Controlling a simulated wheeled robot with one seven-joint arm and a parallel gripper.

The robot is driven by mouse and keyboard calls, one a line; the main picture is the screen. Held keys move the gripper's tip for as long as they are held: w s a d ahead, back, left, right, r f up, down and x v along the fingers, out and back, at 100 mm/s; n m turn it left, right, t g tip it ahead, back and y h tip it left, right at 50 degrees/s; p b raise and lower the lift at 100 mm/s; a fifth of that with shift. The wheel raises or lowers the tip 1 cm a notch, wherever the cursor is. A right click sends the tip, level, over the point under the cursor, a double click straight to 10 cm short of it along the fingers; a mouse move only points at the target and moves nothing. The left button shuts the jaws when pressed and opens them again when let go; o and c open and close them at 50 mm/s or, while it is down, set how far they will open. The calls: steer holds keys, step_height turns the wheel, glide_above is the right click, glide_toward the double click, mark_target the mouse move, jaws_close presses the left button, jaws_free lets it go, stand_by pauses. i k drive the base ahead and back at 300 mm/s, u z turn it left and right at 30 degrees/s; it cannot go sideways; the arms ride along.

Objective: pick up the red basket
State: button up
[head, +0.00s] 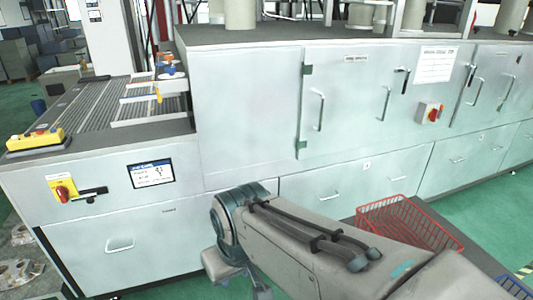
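The red basket (408,222) is a wire-mesh basket at the lower right in the head view. It sits upright on a dark grey surface (455,236), and its near lower part is hidden behind my arm. My arm reaches in from the bottom right and bends down left of the basket. A small part of my gripper (258,290) shows at the bottom edge, low and left of the basket and apart from it. Its fingertips are not clear, so its opening cannot be told.
A long pale machine (240,110) with doors and handles stands behind the basket. A conveyor (90,105) with a yellow control box (36,140) is at left. A blue basket (514,287) is at the bottom right corner. Metal castings (22,270) lie bottom left. Green floor shows at right.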

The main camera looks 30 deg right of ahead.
mark_target(371, 225)
steer(key=i, duration=2.05)
steer(key=z, duration=4.05)
steer(key=i, duration=0.5)
steer(key=z, duration=0.05)
